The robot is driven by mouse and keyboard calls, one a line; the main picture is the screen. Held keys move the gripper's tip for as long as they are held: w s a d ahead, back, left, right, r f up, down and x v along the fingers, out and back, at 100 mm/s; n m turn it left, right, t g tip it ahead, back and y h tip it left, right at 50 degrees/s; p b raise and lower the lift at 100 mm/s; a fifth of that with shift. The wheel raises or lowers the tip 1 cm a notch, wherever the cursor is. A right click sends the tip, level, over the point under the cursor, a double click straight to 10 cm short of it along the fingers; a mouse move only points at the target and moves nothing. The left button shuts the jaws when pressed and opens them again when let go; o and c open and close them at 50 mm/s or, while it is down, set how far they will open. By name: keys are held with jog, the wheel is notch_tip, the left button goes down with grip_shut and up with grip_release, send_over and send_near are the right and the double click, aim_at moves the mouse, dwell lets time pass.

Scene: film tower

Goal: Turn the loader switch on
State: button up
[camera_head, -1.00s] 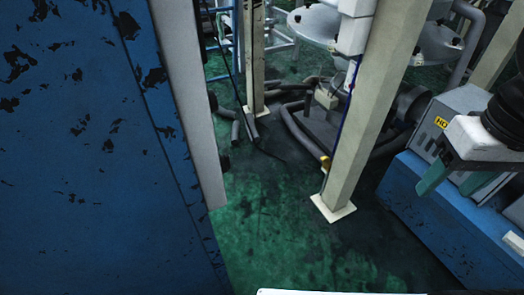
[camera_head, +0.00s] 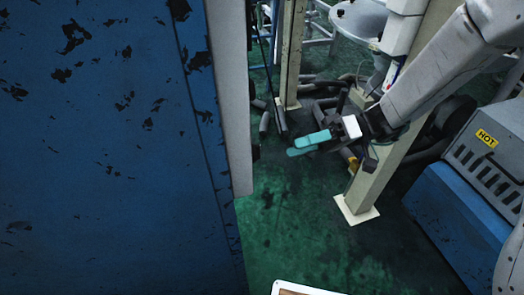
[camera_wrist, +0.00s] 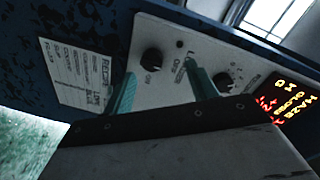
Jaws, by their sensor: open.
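In the wrist view a pale control panel (camera_wrist: 172,88) has a black knob (camera_wrist: 151,60) at left and a second black knob (camera_wrist: 221,82) at right. Small print sits around both; I cannot read which is the loader switch. The left knob appears between my teal fingertips in the picture, and the right finger stands close to the right knob. My gripper (camera_wrist: 159,68) is open and empty; its gap from the panel is unclear. In the head view my gripper (camera_head: 293,146) points left toward the big blue cabinet (camera_head: 110,150); the panel does not show there.
A lit red and yellow display (camera_wrist: 285,103) and a printed white label (camera_wrist: 80,75) flank the knobs. In the head view a cream post (camera_head: 372,185) stands behind my arm, and a blue-based machine marked HOT (camera_head: 486,138) is at right. Green floor (camera_head: 300,225) lies open between.

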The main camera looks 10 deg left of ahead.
jog(key=s+a+f+y, duration=0.1)
jog(key=s+a, duration=0.1)
jog(key=a, duration=0.6)
jog(key=shift+s+a+f, duration=0.15)
jog(key=shift+a+f, duration=0.05)
jog(key=shift+f, duration=0.2)
jog(key=c, duration=1)
